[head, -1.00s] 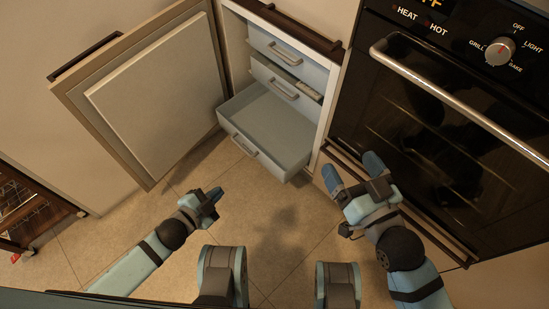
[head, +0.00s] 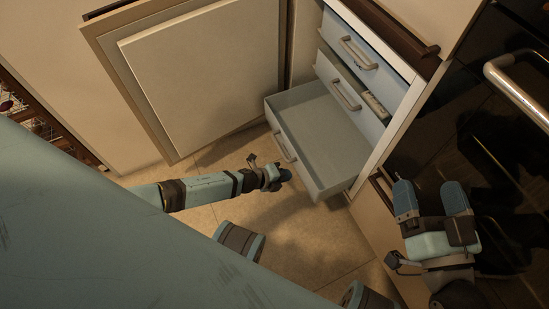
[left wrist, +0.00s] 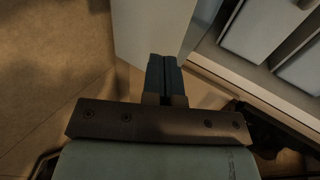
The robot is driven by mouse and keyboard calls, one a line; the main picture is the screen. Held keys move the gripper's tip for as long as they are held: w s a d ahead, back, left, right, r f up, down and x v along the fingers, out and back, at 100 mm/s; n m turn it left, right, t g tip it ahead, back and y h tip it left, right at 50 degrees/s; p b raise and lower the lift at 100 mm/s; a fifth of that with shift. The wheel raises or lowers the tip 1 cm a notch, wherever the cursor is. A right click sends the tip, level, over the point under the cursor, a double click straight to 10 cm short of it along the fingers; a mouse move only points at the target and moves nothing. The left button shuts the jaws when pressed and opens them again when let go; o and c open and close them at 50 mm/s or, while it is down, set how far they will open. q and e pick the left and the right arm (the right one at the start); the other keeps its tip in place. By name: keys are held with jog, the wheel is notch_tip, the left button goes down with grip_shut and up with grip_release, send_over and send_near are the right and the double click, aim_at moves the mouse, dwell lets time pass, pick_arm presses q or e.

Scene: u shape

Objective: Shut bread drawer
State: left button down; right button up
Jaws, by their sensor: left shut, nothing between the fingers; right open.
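The lowest drawer (head: 320,125) of the white cabinet is pulled far out and looks empty. Its front panel with a handle (head: 284,148) faces me. No label shows which drawer is the bread drawer. My left gripper (head: 284,175) is shut and empty, low down close to the front panel; I cannot tell whether it touches. In the left wrist view, its closed fingers (left wrist: 163,75) point at a pale panel (left wrist: 150,30), likely this drawer's. My right gripper (head: 432,200) is open and empty, right of the drawer in front of the oven.
The top drawer (head: 350,45) looks shut. The oven (head: 500,150) is on the right. Tiled floor (head: 300,235) is free in front.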

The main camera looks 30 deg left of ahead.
aim_at(305, 169)
pick_arm(q)
jog(key=w+d, duration=0.2)
jog(key=w+d+b, duration=0.1)
jog(key=w, duration=0.1)
jog(key=shift+w+d+f, duration=0.1)
jog(key=shift+f, duration=0.25)
pick_arm(e)
notch_tip(305, 169, down, 3)
jog(key=shift+a+r+g, duration=0.1)
jog(key=shift+r+g, duration=0.1)
jog(key=shift+g, duration=0.3)
